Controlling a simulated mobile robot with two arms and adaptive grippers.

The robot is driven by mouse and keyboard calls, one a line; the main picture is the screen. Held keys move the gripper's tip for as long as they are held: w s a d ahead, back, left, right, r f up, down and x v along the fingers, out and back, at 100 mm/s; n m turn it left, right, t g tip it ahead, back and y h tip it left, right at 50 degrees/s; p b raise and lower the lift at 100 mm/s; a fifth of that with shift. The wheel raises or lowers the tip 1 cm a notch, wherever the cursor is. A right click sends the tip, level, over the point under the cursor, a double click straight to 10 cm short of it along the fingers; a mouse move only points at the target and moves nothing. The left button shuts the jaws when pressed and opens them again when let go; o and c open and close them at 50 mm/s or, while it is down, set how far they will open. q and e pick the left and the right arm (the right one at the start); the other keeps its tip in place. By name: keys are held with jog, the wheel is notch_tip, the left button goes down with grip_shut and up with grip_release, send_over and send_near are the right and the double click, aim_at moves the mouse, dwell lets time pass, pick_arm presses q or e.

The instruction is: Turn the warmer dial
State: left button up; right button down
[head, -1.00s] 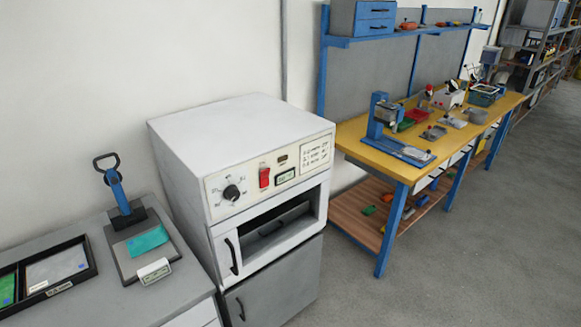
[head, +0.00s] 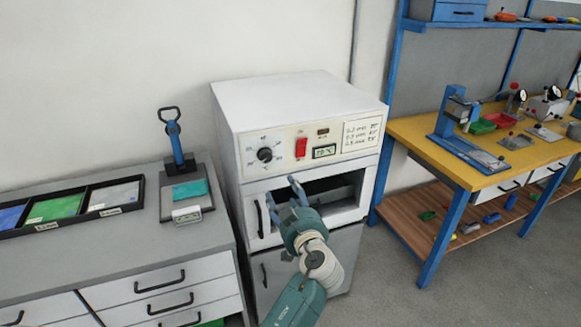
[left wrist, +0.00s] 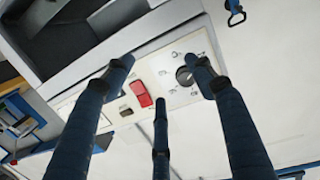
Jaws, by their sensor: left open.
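The warmer (head: 300,110) is a white cabinet with an open slot at its front. Its black dial (head: 265,154) sits at the left of the cream control panel, ringed by small markings. The dial also shows in the left wrist view (left wrist: 185,76), close beside the tip of one finger. My left gripper (head: 289,194) is open and empty, below the dial and in front of the slot's left part. In the left wrist view its fingers (left wrist: 160,100) spread apart over the panel, none clearly touching the dial. My right gripper is not in view.
A red switch (head: 301,147) and a small display (head: 324,151) sit right of the dial. A grey counter (head: 120,240) at left carries a blue-handled press (head: 175,140) and trays of coloured sheets. A yellow workbench (head: 440,140) stands at right.

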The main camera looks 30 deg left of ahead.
aim_at(267, 157)
pick_arm(q)
notch_tip(267, 157, up, 6)
jog(key=s+a+r+n+y, duration=0.1)
jog(key=n+y, duration=0.1)
jog(key=n, duration=0.1)
jog(key=shift+m, duration=0.3)
jog(key=p+x, duration=0.1)
jog(key=x, duration=0.2)
jog(key=p+x, duration=0.1)
jog(key=x, duration=0.2)
jog(key=p+x, duration=0.1)
jog(key=x, duration=0.2)
jog(key=shift+w+a+f, duration=0.1)
jog(key=shift+a+f, duration=0.2)
jog(key=shift+f, duration=0.1)
jog(key=shift+w+a+f+p, duration=0.15)
jog(key=shift+w+a+p, duration=0.15)
jog(key=shift+a, duration=0.05)
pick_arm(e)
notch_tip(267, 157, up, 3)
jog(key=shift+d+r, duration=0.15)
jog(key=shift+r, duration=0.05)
pick_arm(q)
jog(key=c, duration=1.1)
